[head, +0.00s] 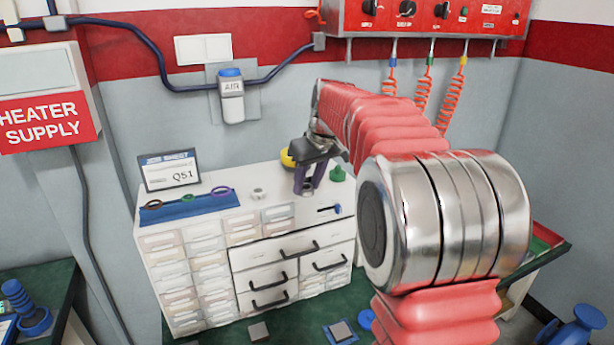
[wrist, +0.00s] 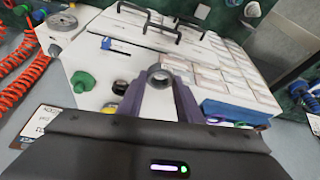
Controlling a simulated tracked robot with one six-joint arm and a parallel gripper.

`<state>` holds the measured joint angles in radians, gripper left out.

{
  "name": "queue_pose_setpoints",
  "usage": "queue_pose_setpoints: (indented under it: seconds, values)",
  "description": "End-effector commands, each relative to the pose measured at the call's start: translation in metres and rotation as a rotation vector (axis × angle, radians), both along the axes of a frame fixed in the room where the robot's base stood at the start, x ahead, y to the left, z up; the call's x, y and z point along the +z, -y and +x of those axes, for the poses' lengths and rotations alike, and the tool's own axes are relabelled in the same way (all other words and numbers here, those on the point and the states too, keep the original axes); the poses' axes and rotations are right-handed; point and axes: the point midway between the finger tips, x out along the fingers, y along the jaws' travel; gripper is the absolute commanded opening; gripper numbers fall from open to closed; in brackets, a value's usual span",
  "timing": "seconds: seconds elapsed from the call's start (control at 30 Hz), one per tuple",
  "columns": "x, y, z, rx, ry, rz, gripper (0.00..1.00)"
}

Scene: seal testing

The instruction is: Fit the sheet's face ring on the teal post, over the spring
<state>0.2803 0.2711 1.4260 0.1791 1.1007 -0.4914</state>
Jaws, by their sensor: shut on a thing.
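My gripper (head: 308,190) is over the top of the white drawer cabinet, pointing down with its purple fingers close together. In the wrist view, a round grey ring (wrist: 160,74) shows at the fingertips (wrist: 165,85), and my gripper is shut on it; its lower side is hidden. A green knobbed piece (head: 337,174) stands right of my gripper and also shows in the wrist view (wrist: 82,82). I cannot make out the teal post or the spring for certain.
A blue mat (head: 215,204) with several coloured rings lies at the cabinet's left. A small grey collar (head: 258,193) stands between mat and gripper. A dark round piece (wrist: 120,87) and a yellow piece (head: 288,158) are near the gripper.

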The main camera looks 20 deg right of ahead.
Motion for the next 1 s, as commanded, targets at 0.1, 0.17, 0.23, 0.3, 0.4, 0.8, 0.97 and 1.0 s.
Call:
queue_pose_setpoints:
  seconds: [0.1,0.17,0.23,0.3,0.4,0.8,0.97,1.0]
  values:
    - [-0.018,-0.001,0.003,-0.052,-0.004,-0.001,0.10]
    - [-0.028,-0.002,0.004,-0.081,-0.004,0.000,0.10]
    - [-0.042,-0.004,0.004,-0.115,-0.005,-0.002,0.10]
    - [-0.058,-0.008,0.004,-0.147,-0.006,-0.002,0.10]
    - [-0.083,-0.016,0.001,-0.189,-0.005,-0.003,0.10]
    - [-0.202,-0.096,-0.046,-0.220,0.005,-0.001,0.10]
    - [-0.226,-0.125,-0.066,-0.177,0.008,0.000,0.10]
    - [-0.229,-0.130,-0.068,-0.169,0.009,0.000,0.10]
